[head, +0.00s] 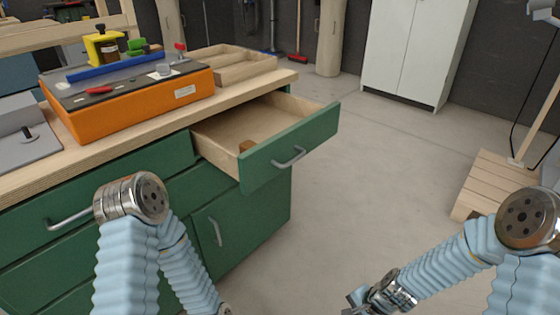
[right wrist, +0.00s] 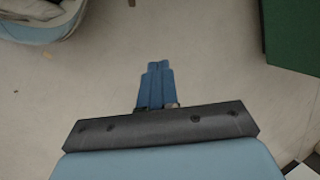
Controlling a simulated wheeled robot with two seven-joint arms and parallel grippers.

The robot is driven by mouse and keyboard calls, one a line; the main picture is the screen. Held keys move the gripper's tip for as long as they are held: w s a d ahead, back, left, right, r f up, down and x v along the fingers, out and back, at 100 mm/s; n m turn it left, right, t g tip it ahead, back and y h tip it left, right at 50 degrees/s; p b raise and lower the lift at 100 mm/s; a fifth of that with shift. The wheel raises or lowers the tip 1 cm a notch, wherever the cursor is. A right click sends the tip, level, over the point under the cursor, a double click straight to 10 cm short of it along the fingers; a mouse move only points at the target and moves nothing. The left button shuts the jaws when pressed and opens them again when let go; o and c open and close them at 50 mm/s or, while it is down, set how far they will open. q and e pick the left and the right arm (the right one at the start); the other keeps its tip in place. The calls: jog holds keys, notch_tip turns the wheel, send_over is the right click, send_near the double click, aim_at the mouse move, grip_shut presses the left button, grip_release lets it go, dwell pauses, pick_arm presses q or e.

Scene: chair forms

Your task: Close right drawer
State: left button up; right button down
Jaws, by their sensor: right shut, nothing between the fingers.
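The right drawer (head: 290,152) has a green front with a silver bar handle (head: 289,158). It is pulled well out of the green cabinet, and its pale wooden inside shows.
The wooden workbench top (head: 283,77) carries an orange case (head: 140,102) and a wooden tray (head: 238,69). A green panel (right wrist: 291,35) shows at the upper right of the wrist view. A slatted wooden chair (head: 500,178) stands at right. The floor between is clear.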

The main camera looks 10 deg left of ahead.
jog(key=w+a+r+m+t+y+b, duration=0.1)
jog(key=w+r+m+t+y+b, duration=0.1)
jog(key=w+r+m, duration=0.55)
jog(key=m+t+y+b, duration=0.3)
jog(key=m+t+y, duration=0.3)
jog(key=m+y, duration=0.1)
send_near(303, 155)
jog(key=shift+m, duration=0.25)
jog(key=x, duration=0.7)
pick_arm(q)
notch_tip(303, 155, down, 6)
jog(key=a, duration=0.2)
jog(key=shift+w+a+r, duration=0.2)
jog(key=shift+w+a, duration=0.05)
jog(key=shift+a, duration=0.15)
pick_arm(e)
jog(key=shift+d, duration=0.1)
